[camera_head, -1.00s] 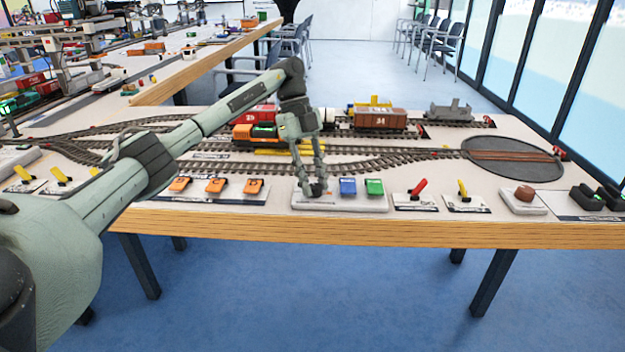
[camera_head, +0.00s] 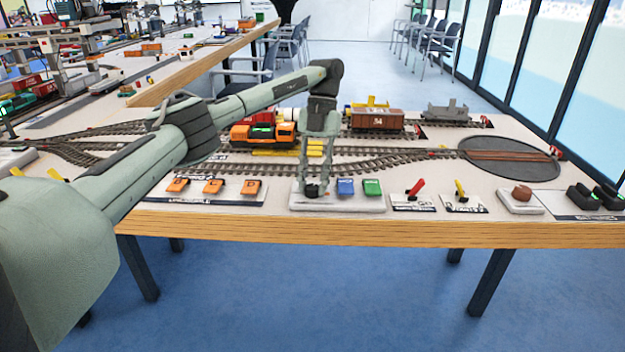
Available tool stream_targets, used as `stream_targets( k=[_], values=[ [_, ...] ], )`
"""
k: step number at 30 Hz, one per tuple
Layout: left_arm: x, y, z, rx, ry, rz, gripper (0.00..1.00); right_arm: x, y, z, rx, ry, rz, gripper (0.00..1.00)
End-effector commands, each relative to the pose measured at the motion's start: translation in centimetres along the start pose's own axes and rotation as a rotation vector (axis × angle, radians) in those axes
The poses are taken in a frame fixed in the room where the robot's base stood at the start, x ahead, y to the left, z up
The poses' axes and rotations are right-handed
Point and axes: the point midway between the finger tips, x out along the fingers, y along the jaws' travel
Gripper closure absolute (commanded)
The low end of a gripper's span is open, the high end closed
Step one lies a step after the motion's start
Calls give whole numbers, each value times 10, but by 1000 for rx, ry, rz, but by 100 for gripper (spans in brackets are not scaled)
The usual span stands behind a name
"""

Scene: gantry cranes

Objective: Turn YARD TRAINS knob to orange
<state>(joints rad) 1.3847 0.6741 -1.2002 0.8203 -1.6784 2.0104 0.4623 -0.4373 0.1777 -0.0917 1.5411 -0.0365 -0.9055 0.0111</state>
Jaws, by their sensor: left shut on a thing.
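My left gripper (camera_head: 316,189) points down at the left end of a pale control plate (camera_head: 338,206) near the table's front edge. It is shut on a small knob there, which the fingers hide almost fully. I cannot see the knob's colour or pointer. My right gripper is not in view.
Orange switches (camera_head: 213,187) sit left of the plate. A red lever (camera_head: 419,186), a yellow lever (camera_head: 460,190) and a brown knob (camera_head: 522,193) are to the right. An orange locomotive (camera_head: 262,133), a brown wagon (camera_head: 377,120) and a turntable (camera_head: 510,172) lie behind.

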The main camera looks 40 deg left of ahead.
Motion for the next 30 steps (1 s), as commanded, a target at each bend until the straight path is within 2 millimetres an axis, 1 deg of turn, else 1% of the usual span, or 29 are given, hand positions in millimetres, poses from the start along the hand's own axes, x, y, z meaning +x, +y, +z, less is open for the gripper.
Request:
stream_targets(
  k=[18,24,30],
  values=[
    [0,-4,-1,542,0,225,100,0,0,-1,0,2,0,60],
    [0,-4,-2,693,0,288,100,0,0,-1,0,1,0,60],
    [1,-5,-2,807,0,335,100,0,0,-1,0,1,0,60]
  ],
)
